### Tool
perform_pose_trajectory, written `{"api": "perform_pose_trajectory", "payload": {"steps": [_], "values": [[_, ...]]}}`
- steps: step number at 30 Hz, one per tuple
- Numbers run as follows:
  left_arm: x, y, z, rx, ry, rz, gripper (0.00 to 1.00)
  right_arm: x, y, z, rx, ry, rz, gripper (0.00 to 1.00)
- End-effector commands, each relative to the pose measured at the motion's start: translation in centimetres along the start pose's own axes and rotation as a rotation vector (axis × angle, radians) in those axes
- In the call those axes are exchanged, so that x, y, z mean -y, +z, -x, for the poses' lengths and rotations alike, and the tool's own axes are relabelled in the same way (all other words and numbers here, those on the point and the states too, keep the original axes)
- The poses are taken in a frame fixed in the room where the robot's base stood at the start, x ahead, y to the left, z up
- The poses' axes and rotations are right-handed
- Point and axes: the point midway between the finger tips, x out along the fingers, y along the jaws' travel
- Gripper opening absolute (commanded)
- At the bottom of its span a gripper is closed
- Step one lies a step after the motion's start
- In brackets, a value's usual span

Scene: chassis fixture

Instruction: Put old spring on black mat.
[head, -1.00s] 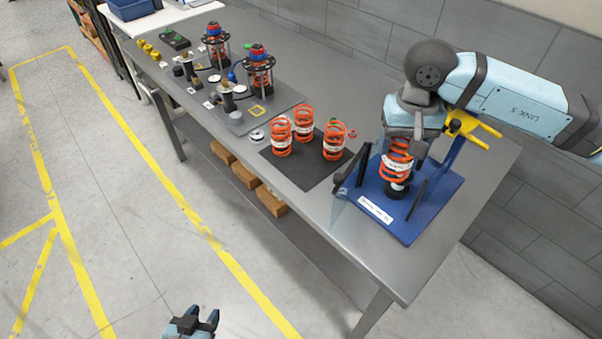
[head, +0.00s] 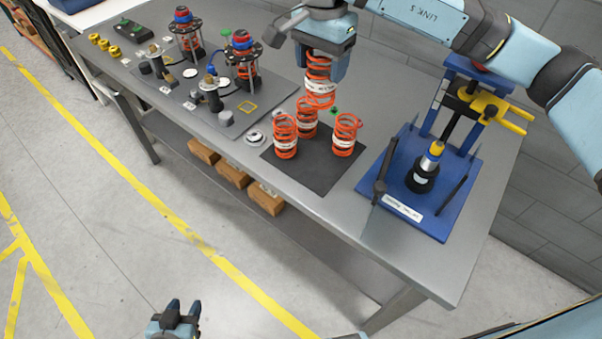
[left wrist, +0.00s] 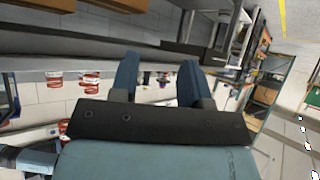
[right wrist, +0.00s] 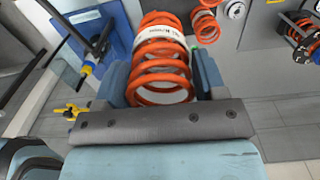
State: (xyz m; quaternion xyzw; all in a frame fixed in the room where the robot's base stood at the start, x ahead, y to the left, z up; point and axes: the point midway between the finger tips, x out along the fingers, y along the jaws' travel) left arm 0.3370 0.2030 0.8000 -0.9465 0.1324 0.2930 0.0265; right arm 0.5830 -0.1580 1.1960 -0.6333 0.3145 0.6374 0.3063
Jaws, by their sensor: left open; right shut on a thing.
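My right gripper (head: 322,62) is shut on an orange coil spring with a white label band (head: 319,92), upright and raised over the back of the black mat (head: 318,176). The spring sits between the fingers in the right wrist view (right wrist: 158,62). Three similar orange springs stand on the mat: a left one (head: 285,145), a back one (head: 306,127) partly hidden, and a right one (head: 345,142). The held spring overlaps the back one in the picture; the gap cannot be told. My left gripper (head: 183,308) is open and empty, low in front of the table.
A grey plate (head: 262,112) with strut assemblies lies left of the mat. A silver ring (head: 254,138) lies beside the mat. The mat's front is bare.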

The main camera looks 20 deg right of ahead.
Motion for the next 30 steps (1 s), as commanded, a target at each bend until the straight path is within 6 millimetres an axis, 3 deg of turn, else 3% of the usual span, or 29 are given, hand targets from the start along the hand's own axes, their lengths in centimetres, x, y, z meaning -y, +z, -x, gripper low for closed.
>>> {"api": "perform_pose_trajectory", "payload": {"steps": [1, 4, 8, 11, 24, 30], "values": [[-0.1, 1.4, -1.0, 0.000, 0.002, 0.002, 0.43, 0.0, -0.1, -1.6, -0.001, -0.003, -0.001, 0.27], [-0.5, 1.9, -1.4, 0.001, 0.009, 0.006, 0.43, 0.0, -0.1, -2.4, -0.001, -0.003, -0.001, 0.27], [-1.4, 1.8, -1.0, -0.001, 0.021, 0.016, 0.43, 0.0, -0.1, -3.4, 0.000, 0.000, 0.000, 0.27], [-1.5, 1.5, -0.8, -0.002, 0.021, 0.017, 0.43, -0.1, -0.1, -5.3, 0.001, 0.002, 0.000, 0.27], [-0.7, 0.9, -0.4, -0.007, 0.009, -0.003, 0.43, 0.0, 0.0, -16.1, 0.001, 0.001, 0.000, 0.27], [-0.6, 1.2, -0.5, 0.000, 0.009, -0.005, 0.43, 0.1, -0.1, -18.1, 0.000, -0.003, -0.001, 0.27]]}}
